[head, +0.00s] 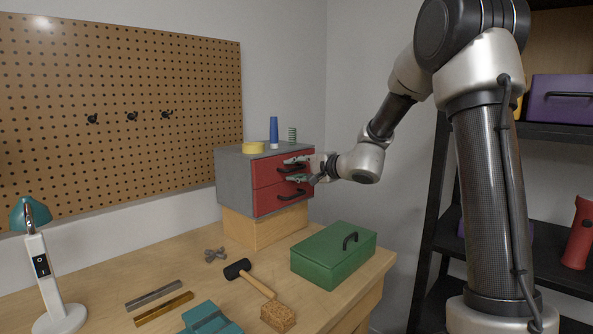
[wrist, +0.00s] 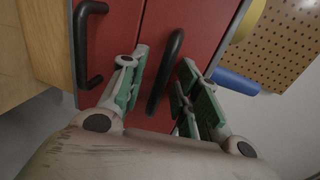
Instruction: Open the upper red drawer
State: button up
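The upper red drawer (head: 266,172) is in the grey cabinet on the workbench and looks shut. Its black handle (head: 291,169) shows between my fingers; in the wrist view the handle (wrist: 164,72) runs up the picture's middle. My gripper (head: 298,169) is open at the drawer front, one finger above the handle and one below. In the wrist view my gripper (wrist: 162,68) has a green-padded finger on each side of the handle, with gaps visible. Whether the fingertips touch the drawer front cannot be told.
The lower red drawer (head: 265,203) is shut, its handle (wrist: 88,45) left of my fingers in the wrist view. Yellow tape (head: 254,148), a blue object (head: 274,130) and a green spring (head: 292,134) stand on the cabinet. A green toolbox (head: 325,258) sits in front, below my gripper.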

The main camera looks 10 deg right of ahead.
grip_shut()
jog(key=f+v, duration=0.2)
jog(key=v, duration=1.2)
jog(key=shift+s+d+f, duration=0.15)
jog(key=shift+s+f, duration=0.1)
jog(key=shift+f, duration=0.15)
grip_release()
